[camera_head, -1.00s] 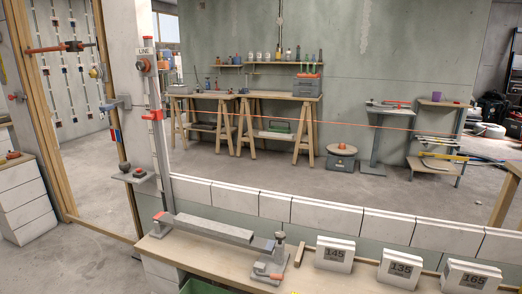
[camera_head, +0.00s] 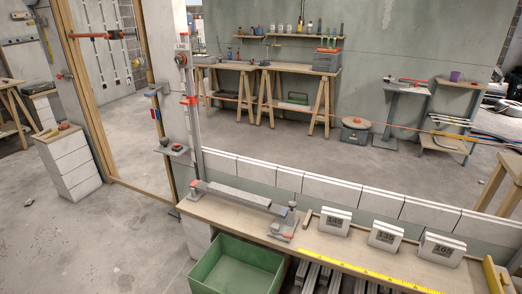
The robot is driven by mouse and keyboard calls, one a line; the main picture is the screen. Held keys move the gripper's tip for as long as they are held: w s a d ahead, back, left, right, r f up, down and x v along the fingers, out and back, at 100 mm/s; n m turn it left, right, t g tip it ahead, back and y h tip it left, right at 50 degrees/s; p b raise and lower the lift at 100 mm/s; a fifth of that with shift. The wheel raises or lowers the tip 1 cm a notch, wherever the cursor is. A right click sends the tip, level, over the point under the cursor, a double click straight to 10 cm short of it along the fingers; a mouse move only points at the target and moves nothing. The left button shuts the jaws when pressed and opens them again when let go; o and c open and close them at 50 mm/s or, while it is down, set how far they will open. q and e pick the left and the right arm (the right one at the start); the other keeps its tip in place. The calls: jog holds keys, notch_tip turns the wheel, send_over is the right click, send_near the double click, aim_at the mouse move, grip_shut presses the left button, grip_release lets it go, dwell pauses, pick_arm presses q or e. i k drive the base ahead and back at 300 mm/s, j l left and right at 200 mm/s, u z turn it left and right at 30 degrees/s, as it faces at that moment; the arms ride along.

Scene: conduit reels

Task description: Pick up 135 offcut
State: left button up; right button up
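A white block labelled 135 (camera_head: 386,235) stands on the wooden bench (camera_head: 250,222), between a block labelled 145 (camera_head: 335,221) and one labelled 165 (camera_head: 440,249). Several grey lengths (camera_head: 328,280) lie below the bench's front edge, cut off by the bottom of the picture. No marking is readable on them, so I cannot tell which is the 135 offcut. Neither of my grippers is in view.
A green bin (camera_head: 208,262) stands in front of the bench. A grey bar (camera_head: 238,196) and a clamp-like fixture (camera_head: 284,222) are on the bench. A yellow ruler strip (camera_head: 365,273) runs along its front edge.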

aim_at(384, 236)
jog(key=z, duration=1)
